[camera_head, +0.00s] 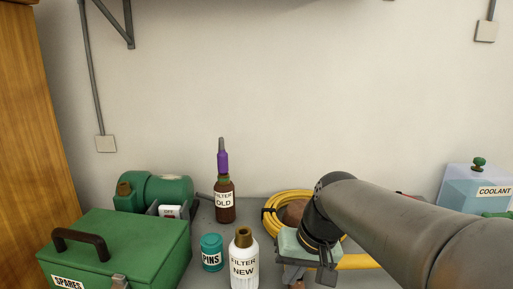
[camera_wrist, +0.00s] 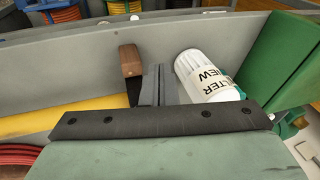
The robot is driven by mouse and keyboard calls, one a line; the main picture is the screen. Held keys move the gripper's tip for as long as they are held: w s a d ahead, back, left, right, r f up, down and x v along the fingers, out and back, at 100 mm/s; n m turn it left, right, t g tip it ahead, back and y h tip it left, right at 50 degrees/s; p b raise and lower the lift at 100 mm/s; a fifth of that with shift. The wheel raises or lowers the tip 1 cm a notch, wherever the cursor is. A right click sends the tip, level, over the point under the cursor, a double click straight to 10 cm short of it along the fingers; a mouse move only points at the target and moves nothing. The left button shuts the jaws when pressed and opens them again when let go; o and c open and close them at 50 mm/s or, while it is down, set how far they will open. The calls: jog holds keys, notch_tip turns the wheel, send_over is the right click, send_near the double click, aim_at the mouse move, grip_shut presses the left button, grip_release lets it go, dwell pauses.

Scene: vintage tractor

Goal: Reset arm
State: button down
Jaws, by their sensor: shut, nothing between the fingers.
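My arm reaches in from the right in the head view, and its wrist points down over the workbench near the front edge of the picture. My gripper (camera_wrist: 160,78) is shut and empty in the wrist view, its two fingers together. In the head view the gripper is largely hidden by my own wrist and the frame edge. A white bottle labelled FILTER NEW (camera_head: 243,262) stands left of my wrist; it also shows in the wrist view (camera_wrist: 205,75). A wooden-handled tool (camera_wrist: 130,61) shows beside the fingers.
A yellow coil (camera_head: 275,208) lies behind my wrist; a COOLANT container (camera_head: 470,190) is at right.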

jog(key=s+d+f+g+h, duration=0.25)
jog(key=s+d+f, duration=0.65)
jog(key=s+f, duration=0.45)
notch_tip(320, 180, down, 8)
jog(key=a+t+b, duration=0.1)
jog(key=a+b, duration=0.1)
jog(key=b, duration=0.8)
jog(key=shift+w, duration=0.35)
